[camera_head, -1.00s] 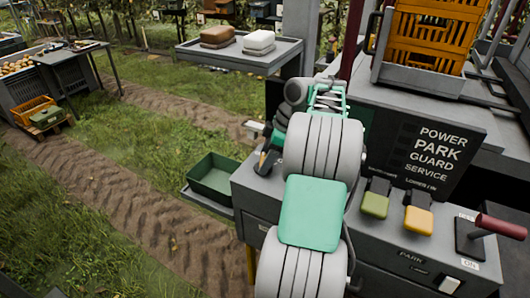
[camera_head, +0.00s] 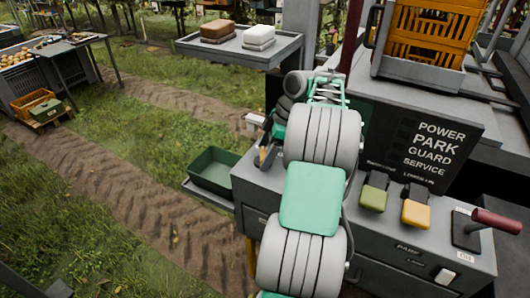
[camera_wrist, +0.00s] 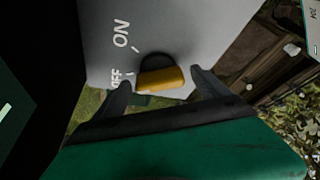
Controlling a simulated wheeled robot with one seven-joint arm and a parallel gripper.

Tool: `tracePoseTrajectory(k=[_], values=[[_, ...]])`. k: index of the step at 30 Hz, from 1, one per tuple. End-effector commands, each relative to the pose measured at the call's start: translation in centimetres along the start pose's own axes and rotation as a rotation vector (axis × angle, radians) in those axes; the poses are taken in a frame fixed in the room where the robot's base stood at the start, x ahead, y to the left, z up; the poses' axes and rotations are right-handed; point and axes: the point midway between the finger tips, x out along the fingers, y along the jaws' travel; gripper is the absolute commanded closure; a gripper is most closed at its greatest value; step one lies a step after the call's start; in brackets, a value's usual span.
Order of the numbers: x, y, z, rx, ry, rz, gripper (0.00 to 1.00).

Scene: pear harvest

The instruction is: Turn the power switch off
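The power switch is a yellow bar-shaped knob (camera_wrist: 160,79) on a dark round base, on a grey panel face (camera_wrist: 185,30) lettered ON and OFF. The bar lies nearly level in the wrist view, its left end nearest the OFF label. My gripper (camera_wrist: 161,80) is open, with one dark finger on each side of the knob. A gap seems to show at both ends, but I cannot tell whether a finger touches. In the head view, my arm hides the knob and most of my gripper.
The grey console (camera_head: 400,244) carries a green lever (camera_head: 373,194), a yellow lever (camera_head: 416,208) and a red-handled lever (camera_head: 494,221). A dark sign (camera_head: 432,148) stands behind. A green tray (camera_head: 214,172) sits left of the console, and an orange crate (camera_head: 430,35) above.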

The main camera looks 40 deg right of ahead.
Motion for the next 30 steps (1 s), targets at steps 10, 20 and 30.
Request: tracePoseTrajectory(k=[10,20,30], values=[[-1.1,0.1,0.0,0.002,0.0,0.002,0.13],[-7.5,0.0,-0.1,0.002,0.001,0.0,0.13],[-7.8,-0.1,0.1,0.001,0.0,0.0,0.13]])
